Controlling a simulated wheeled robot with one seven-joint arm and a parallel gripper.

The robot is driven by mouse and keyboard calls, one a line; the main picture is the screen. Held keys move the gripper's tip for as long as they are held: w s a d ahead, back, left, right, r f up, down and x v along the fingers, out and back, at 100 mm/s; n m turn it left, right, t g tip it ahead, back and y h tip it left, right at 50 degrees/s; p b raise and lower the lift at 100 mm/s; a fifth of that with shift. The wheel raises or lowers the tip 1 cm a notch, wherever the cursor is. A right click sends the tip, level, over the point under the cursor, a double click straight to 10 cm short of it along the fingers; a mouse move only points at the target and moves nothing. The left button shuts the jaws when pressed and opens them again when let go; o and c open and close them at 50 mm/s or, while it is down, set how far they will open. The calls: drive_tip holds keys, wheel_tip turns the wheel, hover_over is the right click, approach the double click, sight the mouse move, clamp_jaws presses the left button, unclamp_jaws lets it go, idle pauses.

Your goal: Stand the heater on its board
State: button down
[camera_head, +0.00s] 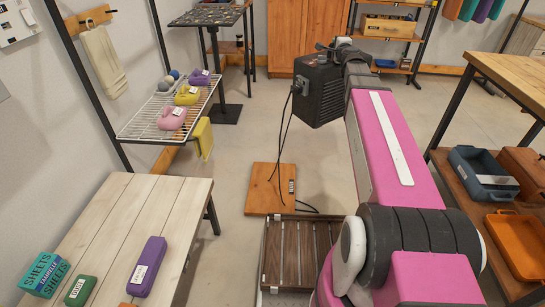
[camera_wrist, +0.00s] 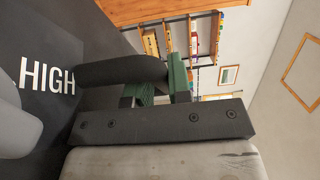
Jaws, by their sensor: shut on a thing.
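The heater (camera_head: 317,97) is a dark box with a cable trailing from its left side down toward the floor. It hangs in the air beyond and to the right of its board in the head view. My gripper (camera_head: 328,48) is shut on the heater at its top; the fingertips are hard to make out there. In the wrist view the heater's dark face (camera_wrist: 45,45) reads "HIGH", beside a dark bar held near green pads. The board (camera_head: 262,197) is a flat brown wooden square on the floor with a small label at its right edge. The heater's underside is hidden.
A slatted dark tray (camera_head: 285,258) lies just in front of the board. A whitewashed table (camera_head: 110,225) stands left, a white wire rack (camera_head: 155,125) behind it. A wooden bench (camera_head: 515,80) with trays below stands right. Open concrete floor surrounds the board's back and left.

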drive_tip(key=s+a+f+n+g+y, duration=0.2)
drive_tip(key=a+f+n+g+y, duration=0.15)
drive_tip(key=a+f, duration=0.95)
drive_tip(key=s+a+f+n+g+y, duration=0.1)
drive_tip(key=a+f+n+g+y, duration=0.3)
drive_tip(key=a+f, duration=0.85)
drive_tip(key=s+a+f+n+g+y, duration=0.2)
drive_tip(key=a+f+y, duration=0.5)
drive_tip(key=f, duration=1.2)
drive_tip(key=w+d+f+h, duration=0.1)
drive_tip(key=w+d+f, duration=0.6)
drive_tip(key=f, duration=0.4)
drive_tip(key=shift+w+d+n+t, duration=0.15)
drive_tip(key=shift+w+n+t, duration=0.2)
drive_tip(key=shift+w, duration=0.05)
drive_tip(key=shift+h, duration=0.25)
drive_tip(key=c, duration=1.4)
unclamp_jaws()
drive_tip(key=shift+f, duration=0.25)
drive_tip(key=o, duration=0.3)
drive_tip(key=shift+o, duration=0.2)
